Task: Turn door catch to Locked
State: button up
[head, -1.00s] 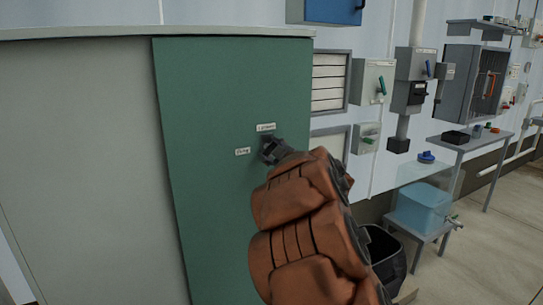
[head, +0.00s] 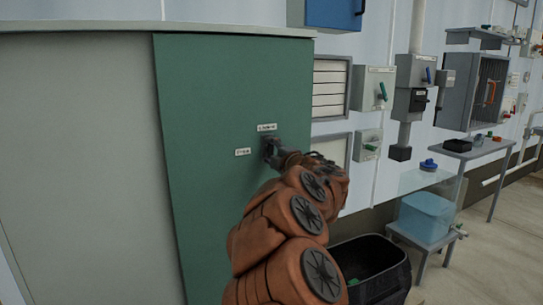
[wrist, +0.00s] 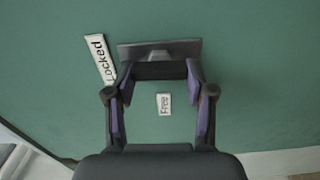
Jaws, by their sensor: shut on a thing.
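The door catch (wrist: 160,47) is a dark grey bar on the green door (head: 215,90). In the wrist view it lies nearly level, its left end close to the Locked label (wrist: 99,58). The Free label (wrist: 164,104) shows between my fingers. My gripper (wrist: 160,69) is shut on the catch, one finger at each side. In the head view my gripper (head: 271,149) is at the catch, just below the upper label (head: 267,127) and right of the other label (head: 243,152). My arm hides the lower right of the door.
A pale panel (head: 85,150) adjoins the door on the left. Right of the door are wall boxes (head: 375,88), a black bin (head: 370,270) and a blue tank (head: 427,216) on a low stand. Open floor (head: 505,240) lies at the far right.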

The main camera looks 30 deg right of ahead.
jog(key=shift+n, duration=0.3)
dwell(0.4)
jog(key=o, duration=1.2)
jog(key=shift+c, duration=0.2)
jog(key=shift+s, duration=0.1)
jog(key=s+a, duration=0.1)
jog(key=s, duration=1.1)
jog(key=shift+w, duration=0.1)
